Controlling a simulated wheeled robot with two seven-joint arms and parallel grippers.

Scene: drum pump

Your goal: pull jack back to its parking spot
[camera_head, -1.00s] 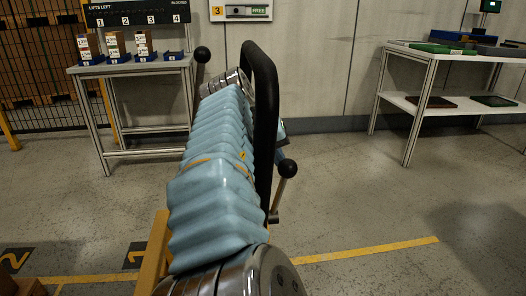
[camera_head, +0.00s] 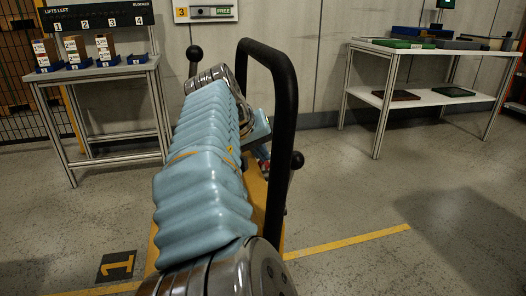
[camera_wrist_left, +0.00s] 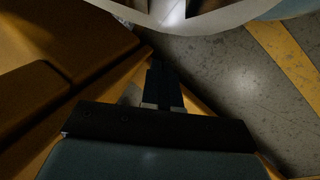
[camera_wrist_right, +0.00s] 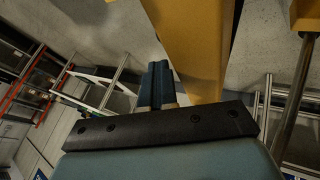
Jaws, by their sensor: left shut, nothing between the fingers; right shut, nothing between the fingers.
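The jack is yellow with a black loop handle (camera_head: 285,100) upright in the middle of the head view, right of my blue-sleeved arm. Its yellow body (camera_head: 262,190) shows partly behind the arm. In the right wrist view a yellow beam (camera_wrist_right: 197,45) of it stands close to my right gripper (camera_wrist_right: 160,80), which is shut and empty. In the head view my right gripper (camera_head: 258,128) is partly hidden behind the handle. My left gripper (camera_wrist_left: 160,80) is shut and empty beside yellow surfaces (camera_wrist_left: 70,45), and it is out of sight in the head view. The jack's forks are hidden.
A floor tile marked 1 (camera_head: 117,265) and yellow floor lines (camera_head: 350,241) lie ahead. A table with small blue bins (camera_head: 95,72) stands at the left, a shelf table (camera_head: 410,100) at the right. Floor at the right is open.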

